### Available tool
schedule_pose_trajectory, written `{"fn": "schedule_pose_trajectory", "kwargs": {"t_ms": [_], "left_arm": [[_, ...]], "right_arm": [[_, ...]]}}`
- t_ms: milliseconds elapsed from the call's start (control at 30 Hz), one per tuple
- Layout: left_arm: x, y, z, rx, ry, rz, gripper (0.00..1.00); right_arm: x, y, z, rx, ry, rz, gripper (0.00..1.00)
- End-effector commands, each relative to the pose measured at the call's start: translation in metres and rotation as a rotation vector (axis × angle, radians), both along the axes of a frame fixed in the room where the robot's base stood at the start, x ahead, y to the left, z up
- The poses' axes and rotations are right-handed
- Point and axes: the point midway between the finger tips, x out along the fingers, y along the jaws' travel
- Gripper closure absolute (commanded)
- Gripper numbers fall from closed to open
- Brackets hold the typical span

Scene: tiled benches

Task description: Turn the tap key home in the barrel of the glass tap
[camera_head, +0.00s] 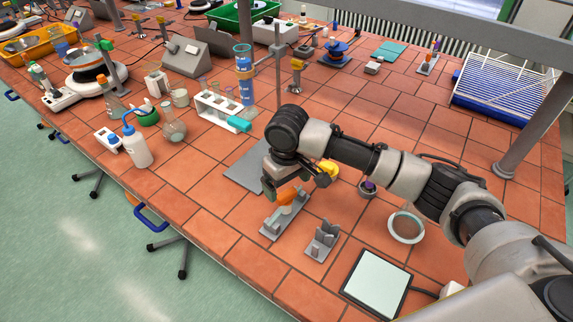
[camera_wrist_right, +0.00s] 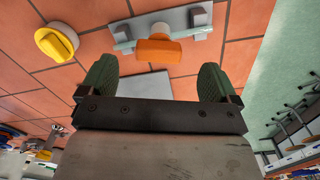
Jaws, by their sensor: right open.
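The orange tap key (camera_head: 287,196) shows at the glass tap, which lies across a grey stand (camera_head: 268,232). In the right wrist view the key's broad orange handle (camera_wrist_right: 157,52) faces my gripper, and its narrower end meets the clear glass tube (camera_wrist_right: 185,35). How deep the key sits in the barrel I cannot tell. My right gripper (camera_head: 272,186) is just above and beside the key. In the wrist view its green-padded fingers (camera_wrist_right: 155,80) are wide apart and empty, with the key beyond their tips. My left gripper is not in view.
A yellow object (camera_wrist_right: 57,43) stands near the tap stand. A grey holder (camera_head: 322,241), a white-topped pad (camera_head: 376,284) and a glass ring dish (camera_head: 406,227) lie to the right. A grey plate (camera_head: 246,172) lies behind. A wash bottle (camera_head: 136,150) and test-tube rack (camera_head: 215,106) stand left.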

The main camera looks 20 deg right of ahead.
Motion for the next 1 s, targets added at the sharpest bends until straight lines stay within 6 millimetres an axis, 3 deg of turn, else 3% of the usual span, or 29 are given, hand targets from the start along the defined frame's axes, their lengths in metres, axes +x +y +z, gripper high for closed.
{"fn": "schedule_pose_trajectory", "kwargs": {"t_ms": [100,333,700,767,1000], "left_arm": [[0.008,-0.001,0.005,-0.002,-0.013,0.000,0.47],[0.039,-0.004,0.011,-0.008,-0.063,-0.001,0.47],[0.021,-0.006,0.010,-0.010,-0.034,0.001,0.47],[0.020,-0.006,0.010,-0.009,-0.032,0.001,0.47],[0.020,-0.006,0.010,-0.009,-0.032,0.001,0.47]], "right_arm": [[0.000,0.000,-0.021,-0.001,0.003,0.000,0.08],[0.000,0.000,-0.047,0.000,0.000,0.000,0.08],[0.000,0.000,-0.054,0.000,-0.001,0.001,0.08],[0.000,0.000,-0.054,0.000,-0.001,0.001,0.15],[0.000,0.000,-0.054,0.000,-0.001,0.001,0.51]]}}
